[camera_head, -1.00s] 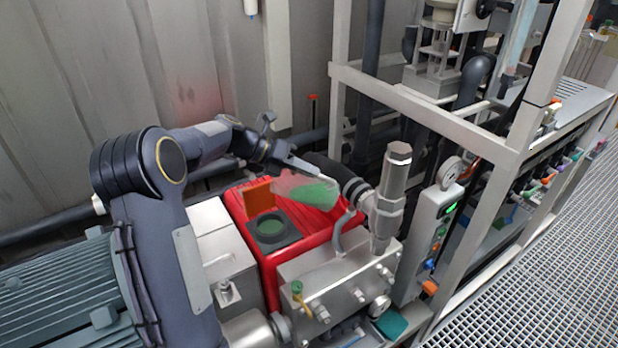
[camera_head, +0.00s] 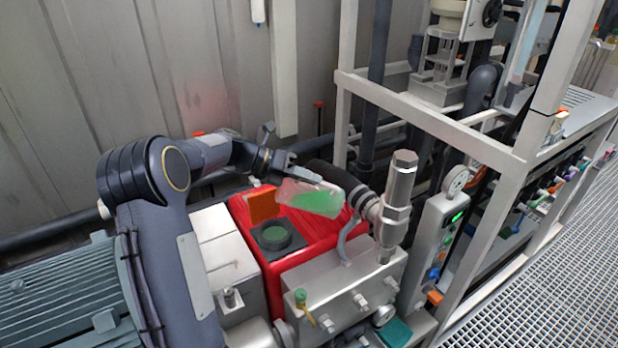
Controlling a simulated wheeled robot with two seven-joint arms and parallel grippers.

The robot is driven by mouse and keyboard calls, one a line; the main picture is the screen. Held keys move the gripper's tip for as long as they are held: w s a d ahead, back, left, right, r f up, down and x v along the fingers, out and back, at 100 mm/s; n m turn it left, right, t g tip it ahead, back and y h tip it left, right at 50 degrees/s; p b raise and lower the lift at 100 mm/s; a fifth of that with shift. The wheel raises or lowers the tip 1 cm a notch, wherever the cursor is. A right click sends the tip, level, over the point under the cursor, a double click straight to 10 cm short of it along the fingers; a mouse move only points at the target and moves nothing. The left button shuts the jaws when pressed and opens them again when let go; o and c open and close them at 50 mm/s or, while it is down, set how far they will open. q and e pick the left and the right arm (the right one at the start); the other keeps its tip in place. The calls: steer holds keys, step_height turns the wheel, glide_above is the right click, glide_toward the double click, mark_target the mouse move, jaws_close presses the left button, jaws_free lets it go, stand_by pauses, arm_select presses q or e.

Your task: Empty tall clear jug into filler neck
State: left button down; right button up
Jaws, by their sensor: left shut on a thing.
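A clear jug (camera_head: 308,197) with green liquid in it is tilted far over, almost on its side, above the red tank (camera_head: 262,212). My left gripper (camera_head: 290,172) is shut on the jug at its upper side. The filler neck (camera_head: 276,237) is a dark square collar with a round green-looking opening on top of the red tank. It lies to the lower left of the jug, and the jug is apart from it. An orange flap (camera_head: 264,206) stands up behind the neck. My right gripper is not in view.
A metal block with a tall upright silver cylinder (camera_head: 398,195) stands right of the red tank. A black hose (camera_head: 338,178) runs behind the jug. A pale metal frame (camera_head: 430,120) and a gauge panel stand further right.

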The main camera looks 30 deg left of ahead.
mark_target(288, 189)
arm_select(q)
steer(key=shift+s+a+f+t+h+b, duration=0.4)
steer(key=shift+a+f+t+h+b, duration=0.1)
steer(key=shift+a+h, duration=0.15)
steer(key=shift+f, duration=0.1)
steer(key=shift+s+a+f+t+h+b, duration=0.35)
steer(key=shift+s+a+f+h, duration=0.15)
steer(key=shift+a, duration=0.2)
steer(key=shift+s+a+f+t+h, duration=0.3)
steer(key=shift+s+a+h, duration=0.1)
steer(key=shift+a, duration=0.25)
